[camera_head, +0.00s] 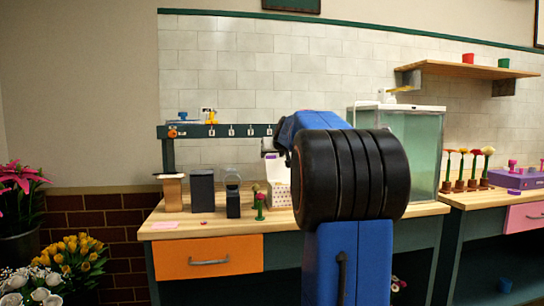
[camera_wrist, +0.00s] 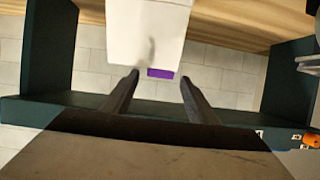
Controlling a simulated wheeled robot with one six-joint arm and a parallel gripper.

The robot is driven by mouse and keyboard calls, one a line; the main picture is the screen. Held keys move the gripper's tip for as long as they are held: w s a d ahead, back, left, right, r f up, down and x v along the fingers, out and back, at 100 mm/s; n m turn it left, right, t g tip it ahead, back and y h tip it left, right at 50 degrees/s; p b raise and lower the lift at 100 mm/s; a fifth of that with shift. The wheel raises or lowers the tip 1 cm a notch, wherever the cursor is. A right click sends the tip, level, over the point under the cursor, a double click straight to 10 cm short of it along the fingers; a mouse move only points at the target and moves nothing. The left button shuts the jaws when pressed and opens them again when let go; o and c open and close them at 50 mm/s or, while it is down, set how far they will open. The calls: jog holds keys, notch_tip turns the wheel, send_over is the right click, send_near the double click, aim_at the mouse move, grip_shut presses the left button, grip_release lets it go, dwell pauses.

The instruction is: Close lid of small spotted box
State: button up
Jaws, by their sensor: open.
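The small spotted box (camera_head: 278,194) stands on the wooden counter, partly hidden behind my arm. Its white lid (camera_head: 276,170) looks raised. In the wrist view a white panel (camera_wrist: 148,30), which looks like the lid, fills the top middle and has a purple tab (camera_wrist: 160,73) at its edge. My gripper (camera_wrist: 159,78) is open, with one fingertip on each side of the tab in the picture. I cannot tell whether they touch it. In the head view my arm hides most of my gripper.
A dark green rack (camera_head: 215,131) with hooks stands over the counter (camera_head: 190,228). A dark grey box (camera_head: 202,190), a black stand (camera_head: 233,205) and a small flower figure (camera_head: 260,206) are left of the spotted box. A glass tank (camera_head: 425,150) is close on the right.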

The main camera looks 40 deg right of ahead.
jog(key=shift+x, duration=0.8)
grip_shut()
